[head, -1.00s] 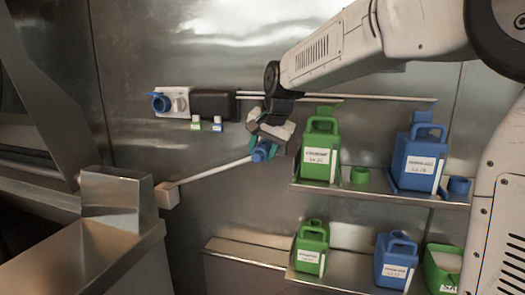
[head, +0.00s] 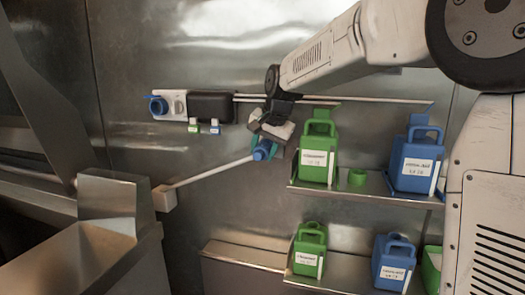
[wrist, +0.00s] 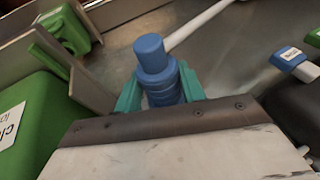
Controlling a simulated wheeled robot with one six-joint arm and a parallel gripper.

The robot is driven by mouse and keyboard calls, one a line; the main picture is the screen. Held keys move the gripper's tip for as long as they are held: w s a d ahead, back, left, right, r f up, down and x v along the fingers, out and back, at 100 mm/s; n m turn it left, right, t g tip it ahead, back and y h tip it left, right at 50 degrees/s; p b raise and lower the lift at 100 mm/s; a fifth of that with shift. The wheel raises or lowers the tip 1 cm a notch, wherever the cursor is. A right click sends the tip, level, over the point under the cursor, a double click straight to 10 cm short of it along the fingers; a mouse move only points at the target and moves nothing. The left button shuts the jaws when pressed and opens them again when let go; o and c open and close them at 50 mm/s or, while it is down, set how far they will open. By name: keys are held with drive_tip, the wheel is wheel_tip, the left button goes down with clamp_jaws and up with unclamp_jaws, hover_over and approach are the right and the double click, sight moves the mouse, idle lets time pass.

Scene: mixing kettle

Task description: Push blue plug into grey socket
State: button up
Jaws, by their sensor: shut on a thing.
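The blue plug (head: 264,150) is held in my gripper (head: 268,143) in front of the steel wall. In the wrist view the blue plug (wrist: 154,62) stands between the two teal fingers of my gripper (wrist: 158,92), its narrower tip pointing away from the palm. A white cable runs from the plug down to a pale box at the left. A grey-white wall unit (head: 172,104) with a blue round part (head: 158,106) is at the upper left, apart from the plug. I cannot tell for certain that this unit is the grey socket.
A dark box (head: 212,107) and two small labelled tags (head: 204,127) are on the wall beside the unit. Green (head: 317,152) and blue (head: 415,163) canisters stand on a shelf right of my gripper. A steel hopper (head: 110,215) is at lower left. The wall between is clear.

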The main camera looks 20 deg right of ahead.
drive_tip(key=shift+w+d, duration=0.15)
drive_tip(key=shift+w, duration=0.05)
idle(0.5)
drive_tip(key=o, duration=1.6)
drive_tip(key=shift+c, duration=0.2)
drive_tip(key=shift+v, duration=3.55)
